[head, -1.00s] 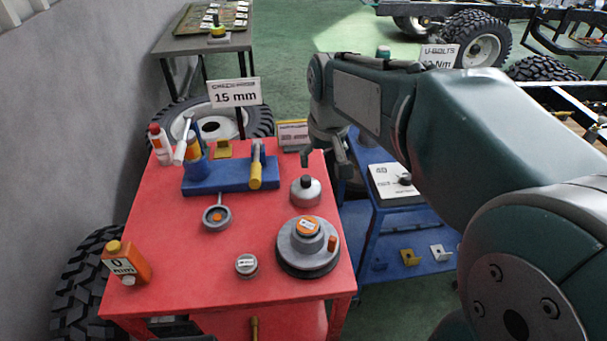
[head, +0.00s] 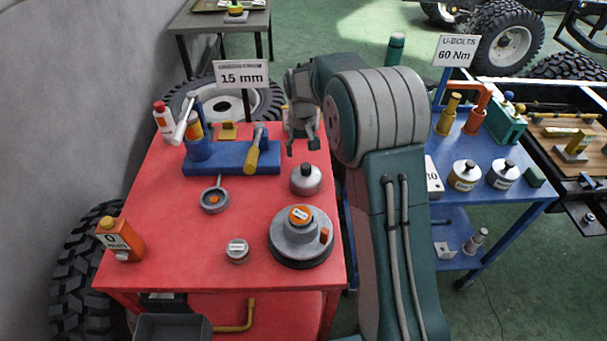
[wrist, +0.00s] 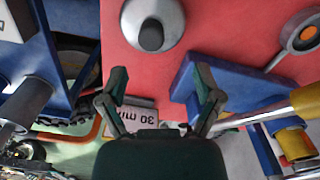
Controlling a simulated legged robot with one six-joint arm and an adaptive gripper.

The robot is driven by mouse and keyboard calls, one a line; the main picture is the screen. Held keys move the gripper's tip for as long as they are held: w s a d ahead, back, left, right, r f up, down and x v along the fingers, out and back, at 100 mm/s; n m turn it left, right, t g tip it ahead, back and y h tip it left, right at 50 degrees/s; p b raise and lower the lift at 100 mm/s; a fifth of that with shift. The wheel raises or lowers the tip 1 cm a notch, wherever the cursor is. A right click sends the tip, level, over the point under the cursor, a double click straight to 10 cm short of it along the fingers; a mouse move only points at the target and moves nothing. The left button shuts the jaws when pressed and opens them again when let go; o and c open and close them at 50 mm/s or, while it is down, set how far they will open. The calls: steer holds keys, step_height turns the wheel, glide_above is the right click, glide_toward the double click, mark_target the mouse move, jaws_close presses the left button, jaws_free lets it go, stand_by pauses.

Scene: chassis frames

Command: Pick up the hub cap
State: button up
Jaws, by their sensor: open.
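A silver domed cap with a dark knob (head: 305,180), which looks like the hub cap, stands on the red table (head: 160,240) near its right edge. It also shows at the top of the wrist view (wrist: 152,22). My gripper (head: 303,148) is open and empty, its fingers pointing down behind the cap. In the wrist view my gripper's two fingers (wrist: 162,85) are spread wide, and the cap lies apart from them. None of the cap is hidden in the head view.
A blue holder (head: 225,164) with a yellow-handled tool is left of the cap. A blue cart (head: 510,205) stands right.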

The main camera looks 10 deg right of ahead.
mark_target(306, 165)
steer(key=shift+d+f, duration=0.1)
steer(key=shift+f, duration=0.6)
steer(key=shift+d+f, duration=0.2)
steer(key=shift+f, duration=0.05)
steer(key=f, duration=0.2)
steer(key=d+f, duration=0.1)
steer(key=f, duration=0.1)
steer(key=shift+f, duration=0.25)
steer(key=shift+a+f, duration=0.35)
steer(key=shift+f, duration=0.1)
steer(key=shift+a, duration=0.1)
steer(key=shift+d, duration=0.25)
jaws_close()
